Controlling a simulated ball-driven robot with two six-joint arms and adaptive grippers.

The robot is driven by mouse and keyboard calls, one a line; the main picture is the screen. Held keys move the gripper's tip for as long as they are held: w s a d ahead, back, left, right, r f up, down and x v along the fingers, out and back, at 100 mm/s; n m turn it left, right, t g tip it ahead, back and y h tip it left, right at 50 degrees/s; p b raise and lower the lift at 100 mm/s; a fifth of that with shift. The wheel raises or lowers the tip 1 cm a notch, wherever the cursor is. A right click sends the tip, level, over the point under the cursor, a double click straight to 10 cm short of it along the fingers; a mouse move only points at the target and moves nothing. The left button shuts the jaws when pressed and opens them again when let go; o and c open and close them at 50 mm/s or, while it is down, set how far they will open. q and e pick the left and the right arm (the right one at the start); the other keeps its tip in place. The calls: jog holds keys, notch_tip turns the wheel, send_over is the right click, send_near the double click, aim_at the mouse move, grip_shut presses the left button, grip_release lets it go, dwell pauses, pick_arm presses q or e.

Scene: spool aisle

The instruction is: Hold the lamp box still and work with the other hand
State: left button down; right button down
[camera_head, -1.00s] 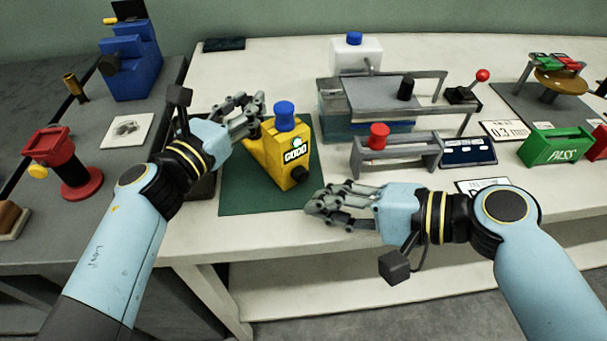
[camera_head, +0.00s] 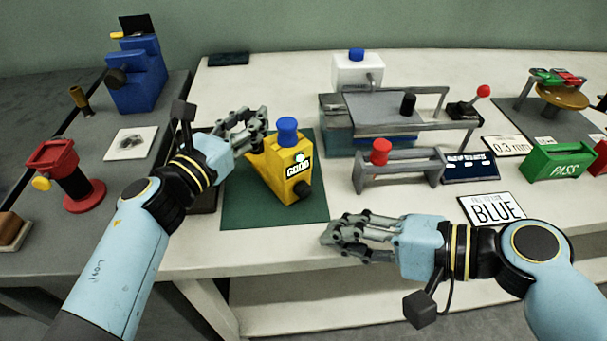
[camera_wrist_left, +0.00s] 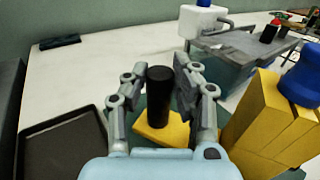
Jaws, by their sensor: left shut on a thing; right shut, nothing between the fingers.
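My right gripper (camera_head: 340,233) is shut and empty at the table's front edge, right of the mat and apart from the box.
A grey frame with a red knob (camera_head: 380,151) and a BLUE card (camera_head: 491,209) are beyond my right gripper. A green PASS box (camera_head: 557,163) is at right. A dark tray (camera_wrist_left: 60,150) lies left of my left gripper.

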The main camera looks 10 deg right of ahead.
pick_arm(q)
jog(key=c, duration=1)
grip_release()
